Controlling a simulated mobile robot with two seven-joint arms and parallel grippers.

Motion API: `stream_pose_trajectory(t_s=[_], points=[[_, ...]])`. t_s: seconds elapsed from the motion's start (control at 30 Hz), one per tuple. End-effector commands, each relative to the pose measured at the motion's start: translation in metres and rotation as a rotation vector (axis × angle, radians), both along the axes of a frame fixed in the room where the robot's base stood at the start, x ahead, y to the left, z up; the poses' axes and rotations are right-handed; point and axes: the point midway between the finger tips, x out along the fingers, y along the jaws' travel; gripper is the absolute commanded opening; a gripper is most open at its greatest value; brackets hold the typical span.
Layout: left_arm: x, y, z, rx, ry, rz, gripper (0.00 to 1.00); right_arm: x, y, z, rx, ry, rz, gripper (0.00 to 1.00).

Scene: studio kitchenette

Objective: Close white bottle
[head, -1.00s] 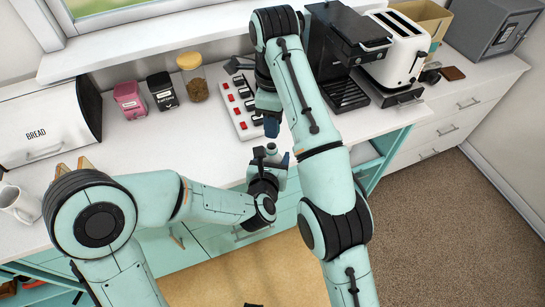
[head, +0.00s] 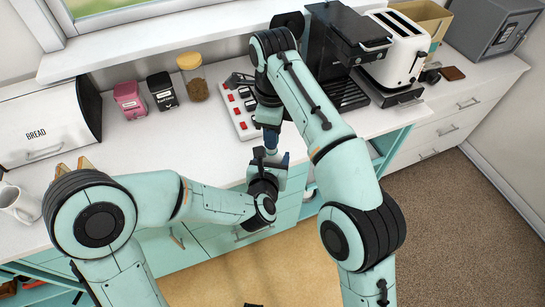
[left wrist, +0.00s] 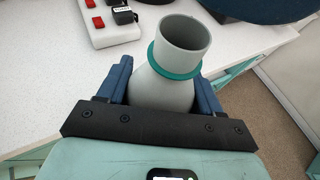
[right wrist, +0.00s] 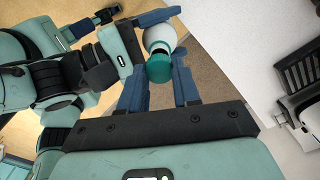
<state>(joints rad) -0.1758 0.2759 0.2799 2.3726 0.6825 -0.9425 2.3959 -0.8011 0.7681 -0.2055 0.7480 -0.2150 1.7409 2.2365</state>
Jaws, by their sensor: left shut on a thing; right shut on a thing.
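The white bottle (left wrist: 160,86) has a pale open neck with a teal ring at its base. My left gripper (left wrist: 162,80) is shut around its body, and the mouth faces up and away in the left wrist view. The bottle's white top also shows in the right wrist view (right wrist: 157,38). A teal cap (right wrist: 160,70) sits between the fingers of my right gripper (right wrist: 160,80), which is shut on it. In that view the cap overlaps the bottle; I cannot tell whether they touch. In the head view my right gripper (head: 270,140) is just above my left gripper (head: 269,160).
A white block with red switches (head: 240,108) lies on the counter behind the grippers. A black coffee machine (head: 335,50) and white toaster (head: 396,45) stand to the right. A bread box (head: 45,125) is at left. The counter's front middle is clear.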

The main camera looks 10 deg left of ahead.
Motion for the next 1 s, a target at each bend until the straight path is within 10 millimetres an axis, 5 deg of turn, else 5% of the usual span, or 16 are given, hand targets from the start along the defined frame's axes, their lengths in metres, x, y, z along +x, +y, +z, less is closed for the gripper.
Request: stream_pose_trajectory(t_s=[1.0], points=[[0.000, 0.000, 0.000, 0.000, -0.001, 0.000, 0.10, 0.000, 0.001, -0.018, -0.005, 0.001, 0.000, 0.04]])
